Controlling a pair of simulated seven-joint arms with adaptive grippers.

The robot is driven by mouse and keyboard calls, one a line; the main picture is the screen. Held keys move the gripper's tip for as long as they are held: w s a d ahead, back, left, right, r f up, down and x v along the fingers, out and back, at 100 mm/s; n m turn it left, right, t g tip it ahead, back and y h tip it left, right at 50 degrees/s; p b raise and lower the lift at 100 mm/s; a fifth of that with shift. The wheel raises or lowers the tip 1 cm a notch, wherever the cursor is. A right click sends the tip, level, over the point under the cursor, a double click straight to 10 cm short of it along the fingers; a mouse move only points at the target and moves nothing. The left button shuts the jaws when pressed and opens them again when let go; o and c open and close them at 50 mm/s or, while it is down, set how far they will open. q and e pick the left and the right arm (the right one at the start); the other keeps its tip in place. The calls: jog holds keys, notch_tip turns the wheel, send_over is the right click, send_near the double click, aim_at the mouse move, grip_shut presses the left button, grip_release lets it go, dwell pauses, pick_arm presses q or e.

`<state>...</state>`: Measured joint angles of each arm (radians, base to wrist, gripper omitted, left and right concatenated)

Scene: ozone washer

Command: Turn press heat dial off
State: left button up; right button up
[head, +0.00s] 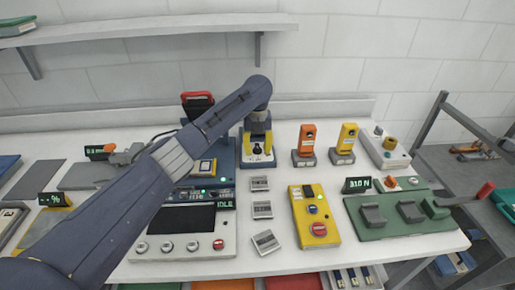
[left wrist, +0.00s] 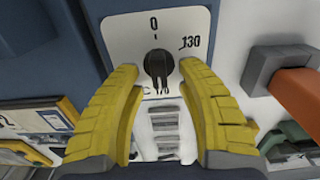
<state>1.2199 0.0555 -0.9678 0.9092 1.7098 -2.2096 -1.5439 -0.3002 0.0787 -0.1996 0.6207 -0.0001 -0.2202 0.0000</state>
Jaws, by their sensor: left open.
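The heat dial is a black knob (left wrist: 158,65) on a white plate (left wrist: 120,35) marked 0 at the top, 130 at upper right and a partly hidden number below. The knob's narrow end points down, away from the 0. In the head view the dial plate (head: 249,159) is at the table's middle, under my left gripper (head: 257,148). In the left wrist view, my left gripper's yellow fingers (left wrist: 160,74) are open, one on each side of the knob, with visible gaps to it. My right gripper is not in view.
An orange-topped device (head: 306,140) and a yellow one (head: 347,138) stand just right of the dial. A yellow control box (head: 313,228) and small grey labelled plates (head: 263,209) lie nearer. My left arm covers part of the grey control panel (head: 190,246).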

pick_arm(q)
grip_shut()
